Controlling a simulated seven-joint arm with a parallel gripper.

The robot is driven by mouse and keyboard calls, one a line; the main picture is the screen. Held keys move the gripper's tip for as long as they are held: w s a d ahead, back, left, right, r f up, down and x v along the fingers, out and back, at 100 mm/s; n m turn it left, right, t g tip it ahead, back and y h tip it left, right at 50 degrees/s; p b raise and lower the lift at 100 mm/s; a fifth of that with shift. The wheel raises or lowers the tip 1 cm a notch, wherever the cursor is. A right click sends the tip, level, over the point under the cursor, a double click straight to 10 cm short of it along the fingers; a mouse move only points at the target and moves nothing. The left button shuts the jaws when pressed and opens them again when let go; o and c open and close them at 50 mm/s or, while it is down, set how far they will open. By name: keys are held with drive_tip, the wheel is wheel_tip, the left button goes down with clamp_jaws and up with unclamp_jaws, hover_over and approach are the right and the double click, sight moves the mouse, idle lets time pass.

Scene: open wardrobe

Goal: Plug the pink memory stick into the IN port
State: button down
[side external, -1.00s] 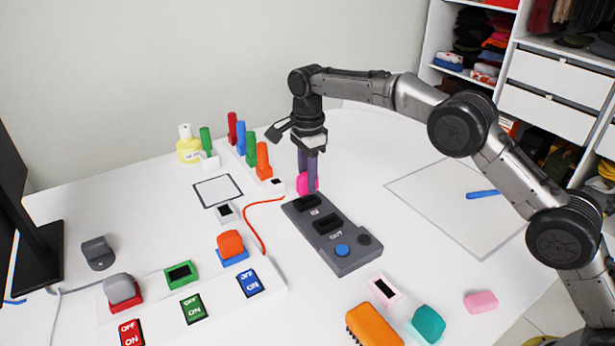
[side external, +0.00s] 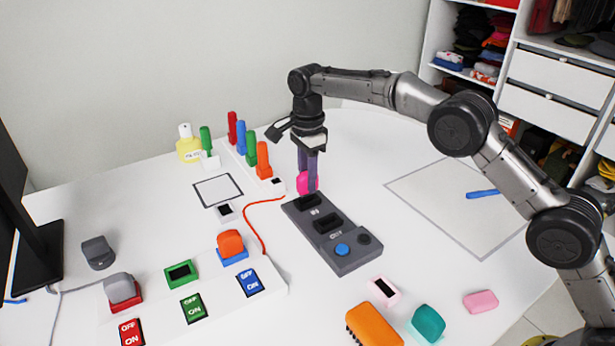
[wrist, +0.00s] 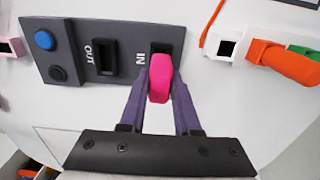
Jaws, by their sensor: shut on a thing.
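The pink memory stick (wrist: 159,78) is between the purple fingers of my gripper (wrist: 160,100), which is shut on it. It also shows in the side external view (side external: 307,183), where my gripper (side external: 308,178) points down. The stick is at the far end of the dark grey port panel (side external: 347,262), over the IN port (wrist: 161,48). The stick hides part of that port; I cannot tell whether its tip is inside. The OUT port (wrist: 105,56) beside it is empty.
A blue button (wrist: 44,40) and a dark button (wrist: 57,73) are on the panel. A white socket block and several coloured sticks (side external: 250,150) stand behind. An orange brush (side external: 373,325) and a teal block (side external: 428,322) lie in front. A red cable (side external: 262,225) runs left of the panel.

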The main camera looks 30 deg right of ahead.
drive_tip(key=shift+f, duration=1.4)
drive_tip(key=c, duration=0.5)
unclamp_jaws()
drive_tip(key=shift+c, duration=0.2)
wheel_tip(320, 180, up, 11)
drive_tip(key=shift+w+f, duration=0.1)
drive_tip(key=shift+f, duration=0.1)
drive_tip(key=shift+r, duration=0.65)
drive_tip(key=shift+d, duration=0.1)
